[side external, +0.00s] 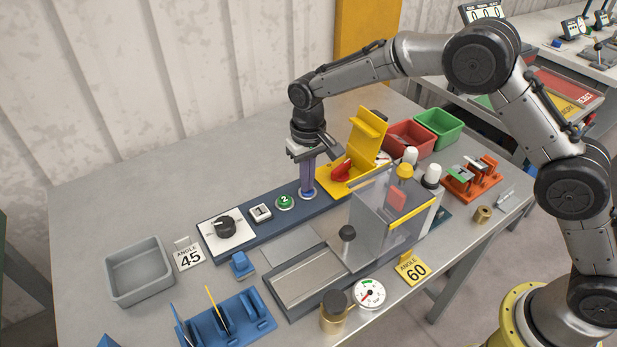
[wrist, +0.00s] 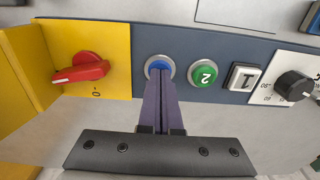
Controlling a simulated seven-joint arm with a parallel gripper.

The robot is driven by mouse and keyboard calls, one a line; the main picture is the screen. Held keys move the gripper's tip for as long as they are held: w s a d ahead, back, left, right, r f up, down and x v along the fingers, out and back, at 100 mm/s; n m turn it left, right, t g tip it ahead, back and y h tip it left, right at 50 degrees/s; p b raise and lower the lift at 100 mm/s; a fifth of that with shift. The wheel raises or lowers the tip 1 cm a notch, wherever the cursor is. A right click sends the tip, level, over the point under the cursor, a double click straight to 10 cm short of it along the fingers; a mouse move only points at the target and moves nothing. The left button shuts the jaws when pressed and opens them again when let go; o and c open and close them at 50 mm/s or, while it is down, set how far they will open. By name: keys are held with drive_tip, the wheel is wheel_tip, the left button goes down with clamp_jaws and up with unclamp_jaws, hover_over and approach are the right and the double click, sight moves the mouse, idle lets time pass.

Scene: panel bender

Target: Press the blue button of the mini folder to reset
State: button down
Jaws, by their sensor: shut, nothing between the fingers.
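The blue button (side external: 308,194) sits in a metal ring on the dark blue control strip (side external: 262,232), between the green button marked 2 (side external: 285,202) and the yellow panel with the red switch (side external: 341,171). In the wrist view the blue button (wrist: 158,65) shows at the fingertips, partly covered by them. My gripper (side external: 308,188) points down with its purple fingers shut and empty. The tips are at the blue button, touching or very close to it; I cannot tell whether it is pressed in. The mini folder (side external: 385,215) with its clear guard stands to the right of the strip.
A raised yellow cover (side external: 367,140) stands right of my gripper. Red (side external: 409,137) and green (side external: 438,127) bins stand behind. A grey tray (side external: 139,271) is at left. The table behind the strip is clear.

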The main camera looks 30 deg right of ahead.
drive_tip(key=shift+s+d+f, duration=0.1)
drive_tip(key=shift+s+f, duration=0.2)
drive_tip(key=shift+f, duration=0.6)
wheel_tip(320, 180, up, 16)
drive_tip(key=shift+w+f, duration=0.2)
drive_tip(key=shift+w, duration=0.15)
